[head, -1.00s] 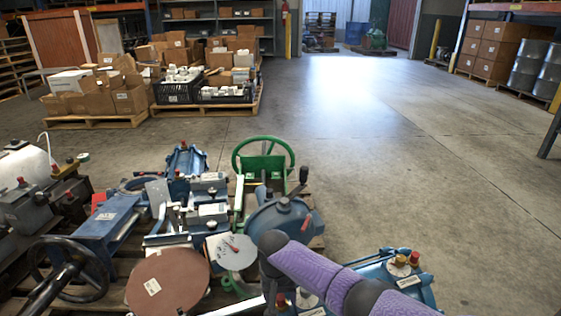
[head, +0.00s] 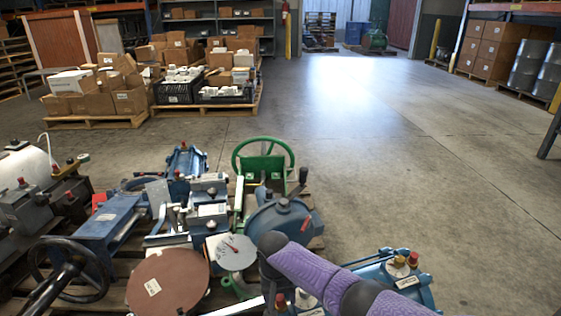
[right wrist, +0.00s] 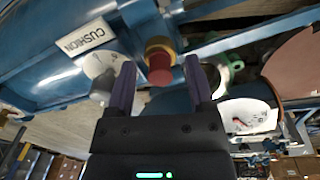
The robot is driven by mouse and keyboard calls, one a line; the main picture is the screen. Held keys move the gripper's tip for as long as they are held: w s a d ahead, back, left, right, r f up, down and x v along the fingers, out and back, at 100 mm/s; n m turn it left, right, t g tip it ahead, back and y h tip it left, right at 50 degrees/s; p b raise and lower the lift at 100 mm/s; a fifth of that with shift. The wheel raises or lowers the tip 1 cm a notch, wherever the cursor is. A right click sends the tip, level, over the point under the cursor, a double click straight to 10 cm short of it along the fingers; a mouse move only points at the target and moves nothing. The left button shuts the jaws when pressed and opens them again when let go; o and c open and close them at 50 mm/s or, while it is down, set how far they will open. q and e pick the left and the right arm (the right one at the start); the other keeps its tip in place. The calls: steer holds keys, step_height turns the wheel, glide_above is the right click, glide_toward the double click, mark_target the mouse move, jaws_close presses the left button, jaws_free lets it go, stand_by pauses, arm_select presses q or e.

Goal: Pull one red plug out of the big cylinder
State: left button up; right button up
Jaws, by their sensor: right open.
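The big blue cylinder (right wrist: 45,50) carries a "CUSHION" label in the right wrist view. A red plug (right wrist: 159,76) sits in a brass collar (right wrist: 160,46) on its side. My right gripper (right wrist: 160,62) is open, with one dark finger on each side of this plug; I cannot tell whether either finger touches it. In the head view, my purple-sleeved right arm covers much of the cylinder (head: 372,272). A red plug (head: 281,300) shows near its left end, and another red plug (head: 413,258) at its right end. My left gripper is out of view.
Left of the cylinder, a crowded pallet holds a brown disc (head: 168,281), a grey round plate with a red pointer (head: 232,252), a green handwheel (head: 263,158) and a black handwheel (head: 70,270). The floor (head: 440,180) beyond and to the right is clear.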

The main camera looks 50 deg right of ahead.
mark_target(278, 297)
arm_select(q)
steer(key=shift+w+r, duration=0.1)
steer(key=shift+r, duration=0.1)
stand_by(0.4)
arm_select(e)
jaws_close()
steer(key=shift+r, duration=0.1)
stand_by(1.2)
arm_select(q)
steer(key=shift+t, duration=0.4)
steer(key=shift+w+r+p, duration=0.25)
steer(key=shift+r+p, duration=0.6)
steer(key=shift+p, duration=0.1)
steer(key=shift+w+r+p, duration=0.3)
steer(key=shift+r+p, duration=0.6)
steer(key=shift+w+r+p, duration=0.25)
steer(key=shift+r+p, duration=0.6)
steer(key=shift+p, duration=0.1)
arm_select(e)
steer(key=shift+w+a+r, duration=0.1)
steer(key=shift+a+r, duration=0.05)
steer(key=shift+r, duration=2.75)
